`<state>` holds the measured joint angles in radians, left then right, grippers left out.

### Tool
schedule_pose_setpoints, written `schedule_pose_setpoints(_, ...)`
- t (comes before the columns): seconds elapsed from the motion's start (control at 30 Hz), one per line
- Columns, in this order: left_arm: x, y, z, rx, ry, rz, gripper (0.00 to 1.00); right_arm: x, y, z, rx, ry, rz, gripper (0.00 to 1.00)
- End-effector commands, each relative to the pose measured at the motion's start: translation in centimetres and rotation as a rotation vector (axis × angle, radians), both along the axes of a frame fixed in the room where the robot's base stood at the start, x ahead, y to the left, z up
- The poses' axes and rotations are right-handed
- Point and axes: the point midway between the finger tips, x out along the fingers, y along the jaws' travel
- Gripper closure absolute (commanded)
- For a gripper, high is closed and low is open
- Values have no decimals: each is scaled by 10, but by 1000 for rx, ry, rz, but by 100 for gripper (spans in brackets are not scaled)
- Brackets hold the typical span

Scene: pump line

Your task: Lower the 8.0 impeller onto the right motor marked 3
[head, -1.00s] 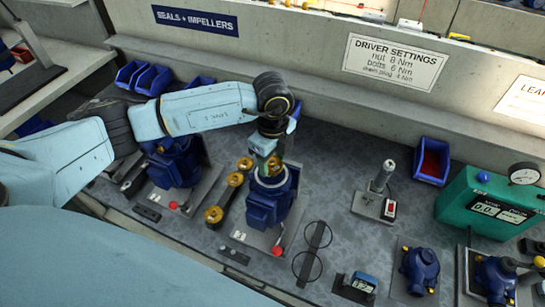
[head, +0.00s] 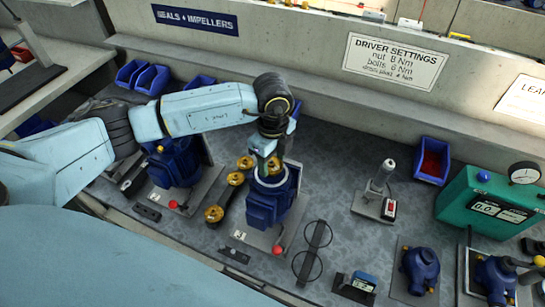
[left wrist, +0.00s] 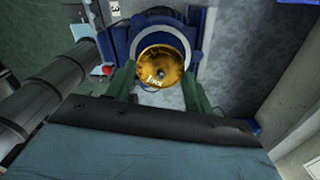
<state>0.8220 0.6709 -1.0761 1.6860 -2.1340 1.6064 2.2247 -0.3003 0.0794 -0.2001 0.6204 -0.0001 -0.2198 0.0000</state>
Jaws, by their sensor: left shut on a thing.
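My left gripper (head: 268,165) points down over the blue right motor (head: 268,203). It is shut on the gold impeller (left wrist: 162,68), whose printed marking is too small to read surely. In the left wrist view, the green fingers grip the impeller's two sides. The plate label (head: 239,236) in front of this motor appears to read 3. My right gripper is not in view.
Another blue motor (head: 172,165) stands left. Gold impellers (head: 214,214) stand between the motors. A red knob (head: 277,250) is on the right motor's plate. Round wire loops (head: 307,265), an upright tool (head: 381,180) and a green gauge box (head: 490,208) are right.

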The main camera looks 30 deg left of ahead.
Motion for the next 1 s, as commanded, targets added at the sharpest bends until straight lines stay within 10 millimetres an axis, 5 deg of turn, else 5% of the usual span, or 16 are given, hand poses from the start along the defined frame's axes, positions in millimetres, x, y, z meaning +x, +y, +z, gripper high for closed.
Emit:
schedule_pose_setpoints(0.1,0,0,-2,0,0,0,70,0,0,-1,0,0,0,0)
schedule_pose_setpoints(0.13,0,0,-2,0,-1,0,44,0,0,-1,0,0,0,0)
schedule_pose_setpoints(0.3,0,0,-2,0,0,0,22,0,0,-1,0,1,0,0)
schedule_pose_setpoints(0.5,0,0,-2,0,0,0,22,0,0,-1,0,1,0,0)
schedule_pose_setpoints(0.67,0,0,-2,0,1,0,1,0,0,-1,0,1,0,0)
schedule_pose_setpoints(1.0,0,0,-2,0,0,0,0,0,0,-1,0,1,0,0)
